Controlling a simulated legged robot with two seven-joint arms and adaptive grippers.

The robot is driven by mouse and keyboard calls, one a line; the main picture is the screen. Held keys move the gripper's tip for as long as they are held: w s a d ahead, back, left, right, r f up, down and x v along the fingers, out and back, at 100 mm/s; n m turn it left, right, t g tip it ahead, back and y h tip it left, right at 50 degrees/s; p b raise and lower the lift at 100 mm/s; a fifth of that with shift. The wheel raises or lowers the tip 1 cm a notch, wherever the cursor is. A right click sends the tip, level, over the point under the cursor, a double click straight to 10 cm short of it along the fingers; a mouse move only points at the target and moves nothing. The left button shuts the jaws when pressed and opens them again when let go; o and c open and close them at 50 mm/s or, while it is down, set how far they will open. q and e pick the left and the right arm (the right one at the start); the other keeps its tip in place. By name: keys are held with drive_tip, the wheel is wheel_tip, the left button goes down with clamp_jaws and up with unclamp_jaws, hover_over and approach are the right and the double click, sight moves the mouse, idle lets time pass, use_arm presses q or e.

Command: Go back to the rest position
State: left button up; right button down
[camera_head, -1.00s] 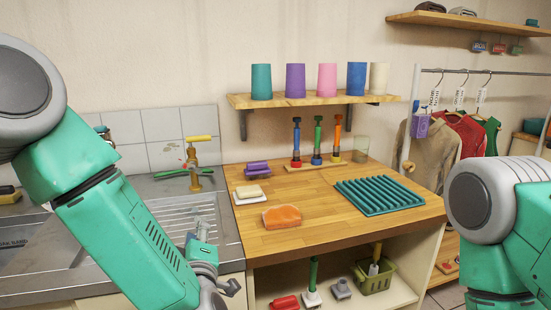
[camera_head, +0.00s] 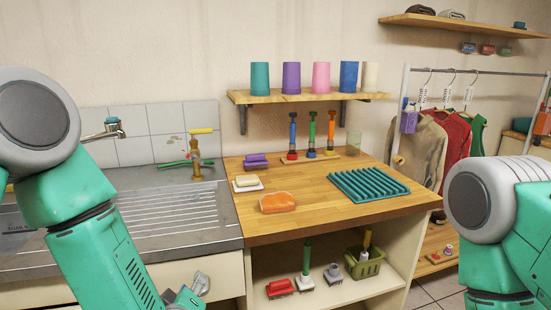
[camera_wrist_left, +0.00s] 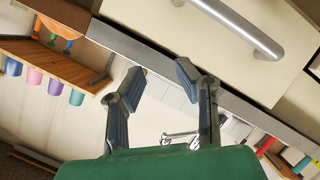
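My left arm comes in from the left in the head view, in front of the sink counter. Its gripper (camera_head: 184,299) is low, at the bottom edge and partly cut off, near the cabinet front below the sink. In the left wrist view my left gripper (camera_wrist_left: 161,76) has its two fingers apart with nothing between them. My right arm's upper part shows at the right edge of the head view. My right gripper is out of the picture.
A drawer handle (camera_head: 202,284) is close to my left gripper; a handle also shows in the wrist view (camera_wrist_left: 240,28). The wooden counter (camera_head: 310,215) holds a sponge (camera_head: 277,202), a soap dish (camera_head: 247,187) and a teal rack (camera_head: 368,185). Cups stand on the wall shelf (camera_head: 305,96).

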use_arm(q)
drive_tip(key=s+a+f+m+g+h, duration=0.1)
drive_tip(key=s+a+f+m+g, duration=0.15)
drive_tip(key=s+f, duration=0.4)
drive_tip(key=s+a+f+m+g+h, duration=0.1)
drive_tip(key=s+f+m+g, duration=0.25)
drive_tip(key=s+f, duration=0.35)
drive_tip(key=s+a+f+m+g, duration=0.2)
drive_tip(key=s+a+f+g, duration=0.1)
drive_tip(key=s, duration=0.6)
drive_tip(key=s+a+f+m+g, duration=0.2)
drive_tip(key=s+a+f+g, duration=0.1)
drive_tip(key=s, duration=0.6)
drive_tip(key=shift+s+a+f+g, duration=0.3)
drive_tip(key=shift+a+g, duration=0.4)
drive_tip(key=shift+g, duration=0.2)
drive_tip(key=shift+w+d+r, duration=0.1)
drive_tip(key=shift+w+d, duration=0.05)
drive_tip(key=shift+d, duration=0.15)
drive_tip(key=shift+a, duration=0.2)
